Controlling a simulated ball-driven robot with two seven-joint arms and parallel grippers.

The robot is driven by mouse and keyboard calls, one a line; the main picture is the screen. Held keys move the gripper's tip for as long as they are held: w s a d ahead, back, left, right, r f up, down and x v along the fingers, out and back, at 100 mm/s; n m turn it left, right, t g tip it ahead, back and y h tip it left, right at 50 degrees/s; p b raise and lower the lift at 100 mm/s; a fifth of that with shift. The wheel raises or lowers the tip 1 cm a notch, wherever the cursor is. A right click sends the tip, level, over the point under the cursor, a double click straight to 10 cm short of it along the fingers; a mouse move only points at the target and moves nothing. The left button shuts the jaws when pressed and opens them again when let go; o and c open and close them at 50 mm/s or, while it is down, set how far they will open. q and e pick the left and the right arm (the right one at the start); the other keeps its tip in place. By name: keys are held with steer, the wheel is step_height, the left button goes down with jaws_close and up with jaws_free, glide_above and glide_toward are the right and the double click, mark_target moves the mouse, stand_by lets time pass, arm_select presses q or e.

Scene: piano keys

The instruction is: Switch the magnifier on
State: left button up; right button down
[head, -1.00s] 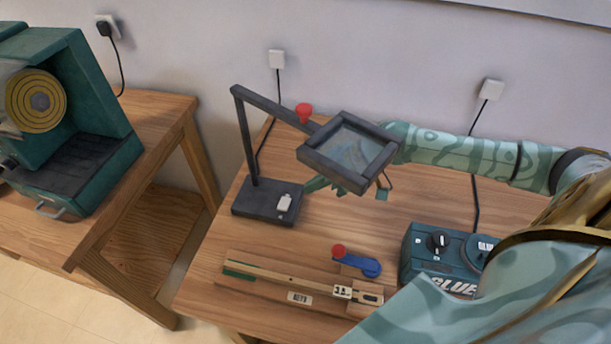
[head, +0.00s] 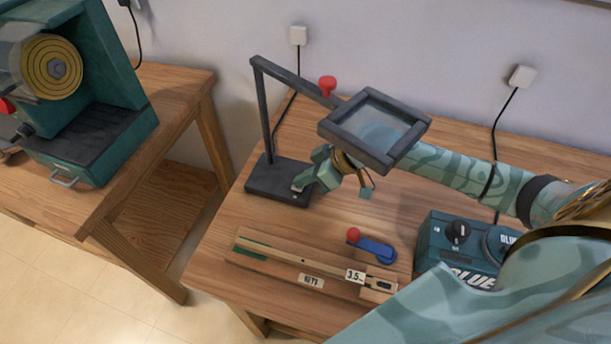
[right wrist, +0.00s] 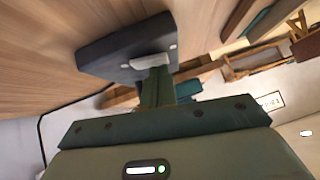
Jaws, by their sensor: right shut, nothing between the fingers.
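The magnifier is a dark stand with a flat base (head: 262,187), an upright post, a boom with a red knob (head: 327,86) and a square-framed lens (head: 381,124). In the right wrist view its base (right wrist: 105,48) carries a pale rocker switch (right wrist: 148,61). My right gripper (head: 300,184) is shut and empty, its fingertips at the front right of the base, where they hide the switch in the head view. In the right wrist view the shut fingers (right wrist: 156,72) end right at the switch; I cannot tell whether they touch it. My left gripper is out of view.
A wooden slide rule (head: 300,259) with a tag and a blue lever with a red knob (head: 371,249) lie in front. A teal control box (head: 458,238) stands at right. The lens and boom hang above my right forearm. A teal machine (head: 90,135) stands on the left table.

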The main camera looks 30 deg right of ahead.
steer(key=shift+s+a+n+t+h+p, duration=0.25)
steer(key=shift+h+p, duration=0.25)
steer(key=shift+p, duration=0.5)
steer(key=shift+s+f+b, duration=0.15)
steer(key=shift+f+b, duration=0.2)
steer(key=shift+d, duration=0.2)
steer(key=shift+w+d, duration=0.15)
steer(key=shift+w, duration=0.1)
steer(key=shift+w+d, duration=0.4)
steer(key=shift+s, duration=0.1)
steer(key=shift+d+r, duration=0.1)
steer(key=shift+r, duration=0.05)
steer(key=p+v, duration=0.2)
steer(key=v, duration=0.5)
steer(key=shift+r, duration=0.2)
